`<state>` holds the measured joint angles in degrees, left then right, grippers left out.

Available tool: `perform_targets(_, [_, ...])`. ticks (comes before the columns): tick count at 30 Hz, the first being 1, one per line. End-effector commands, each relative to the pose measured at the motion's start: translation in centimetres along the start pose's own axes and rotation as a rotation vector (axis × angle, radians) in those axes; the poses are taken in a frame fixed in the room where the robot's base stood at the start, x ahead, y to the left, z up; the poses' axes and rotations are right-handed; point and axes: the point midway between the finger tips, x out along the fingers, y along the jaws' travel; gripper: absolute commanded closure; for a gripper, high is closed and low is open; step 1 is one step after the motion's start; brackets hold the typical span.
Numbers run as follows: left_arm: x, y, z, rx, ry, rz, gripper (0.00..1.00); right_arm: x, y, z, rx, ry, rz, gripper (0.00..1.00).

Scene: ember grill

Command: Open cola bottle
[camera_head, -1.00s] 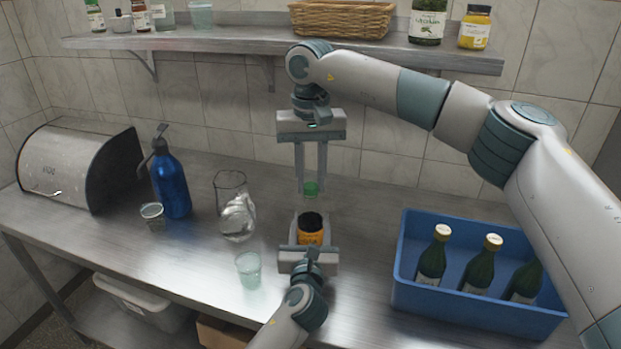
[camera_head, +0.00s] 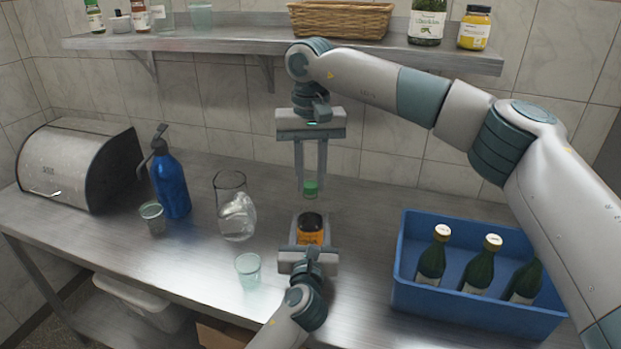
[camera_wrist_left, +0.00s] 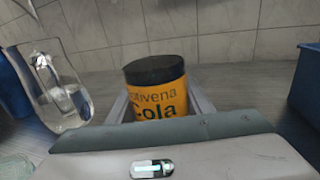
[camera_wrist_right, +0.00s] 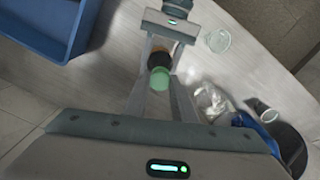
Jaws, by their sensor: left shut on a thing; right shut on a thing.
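The cola bottle (camera_head: 311,236) has an orange label and a dark top, and stands upright. My left gripper (camera_head: 311,230) is shut on it from the front. In the left wrist view the bottle (camera_wrist_left: 157,98) shows the word "Cola" between the two fingers. My right gripper (camera_head: 311,186) points straight down above the bottle and is shut on a small green cap (camera_head: 310,188). A clear gap shows between the cap and the bottle top. In the right wrist view the green cap (camera_wrist_right: 159,78) is between the fingertips, with the dark bottle top (camera_wrist_right: 159,59) beyond it.
A blue crate (camera_head: 470,308) with several green bottles stands at the right. A glass pitcher (camera_head: 234,205), a cup (camera_head: 248,271), a small glass (camera_head: 152,217) and a blue spray bottle (camera_head: 170,186) stand left of the grippers. A metal shelf (camera_head: 230,38) hangs behind. The counter behind the bottle is clear.

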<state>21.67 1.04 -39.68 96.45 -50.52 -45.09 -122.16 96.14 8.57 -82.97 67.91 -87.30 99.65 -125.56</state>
Motion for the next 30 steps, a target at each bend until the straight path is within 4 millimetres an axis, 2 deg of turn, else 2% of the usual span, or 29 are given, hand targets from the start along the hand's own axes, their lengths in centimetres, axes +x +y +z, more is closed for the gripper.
perform_targets(16, [0.0, 0.0, -0.1, 0.000, 0.001, 0.000, 1.00, -1.6, 0.0, 0.0, 0.000, 0.001, 0.000, 1.00])
perform_targets(30, [0.0, 0.0, -0.1, 0.000, 0.001, 0.000, 1.00, -1.9, 0.0, 0.0, 0.000, 0.001, 0.000, 1.00])
